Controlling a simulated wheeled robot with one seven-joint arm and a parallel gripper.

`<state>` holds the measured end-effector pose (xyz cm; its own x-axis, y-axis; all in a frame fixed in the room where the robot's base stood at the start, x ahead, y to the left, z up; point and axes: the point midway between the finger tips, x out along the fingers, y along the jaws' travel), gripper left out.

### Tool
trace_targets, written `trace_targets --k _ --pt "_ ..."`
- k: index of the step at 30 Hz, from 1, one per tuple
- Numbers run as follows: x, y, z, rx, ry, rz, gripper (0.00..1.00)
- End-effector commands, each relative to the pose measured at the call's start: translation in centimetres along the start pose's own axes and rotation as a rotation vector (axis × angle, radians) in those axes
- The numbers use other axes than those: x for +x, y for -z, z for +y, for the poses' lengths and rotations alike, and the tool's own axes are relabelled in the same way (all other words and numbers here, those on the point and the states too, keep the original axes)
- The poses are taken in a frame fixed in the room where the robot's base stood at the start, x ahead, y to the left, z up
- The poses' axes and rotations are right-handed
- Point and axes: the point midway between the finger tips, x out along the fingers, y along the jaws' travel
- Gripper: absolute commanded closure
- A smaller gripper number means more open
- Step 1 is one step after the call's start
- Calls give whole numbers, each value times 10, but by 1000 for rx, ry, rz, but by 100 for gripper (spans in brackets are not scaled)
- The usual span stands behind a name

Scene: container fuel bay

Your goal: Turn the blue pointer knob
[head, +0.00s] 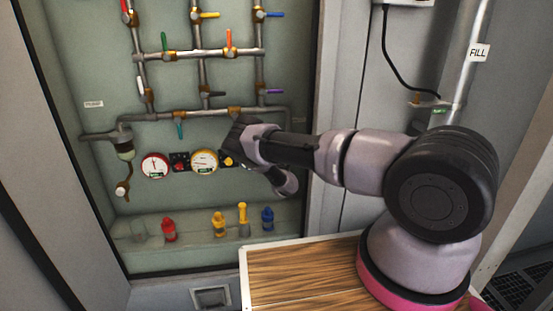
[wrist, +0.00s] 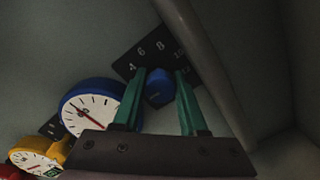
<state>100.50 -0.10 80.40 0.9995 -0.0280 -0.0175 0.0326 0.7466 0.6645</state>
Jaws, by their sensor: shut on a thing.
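The blue pointer knob (wrist: 159,88) shows in the wrist view in front of a black dial plate (wrist: 150,50) with white numbers. My gripper (wrist: 168,80) has its two green fingers on either side of the knob, shut on it. In the head view my gripper (head: 246,140) reaches the panel at the right of the gauges, and my own arm hides the knob there.
A blue-rimmed gauge (wrist: 92,108) sits just left of the fingers, with a yellow gauge (wrist: 38,156) beyond it. A grey pipe (wrist: 200,60) runs close on the right. In the head view a red gauge (head: 155,165) and several coloured valves hang on the panel; a shelf (head: 190,228) below holds small coloured items.

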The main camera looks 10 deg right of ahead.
Motion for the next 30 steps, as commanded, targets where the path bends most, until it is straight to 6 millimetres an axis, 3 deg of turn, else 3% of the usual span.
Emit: trace_targets --k 30 --pt "0 1 2 965 3 33 100"
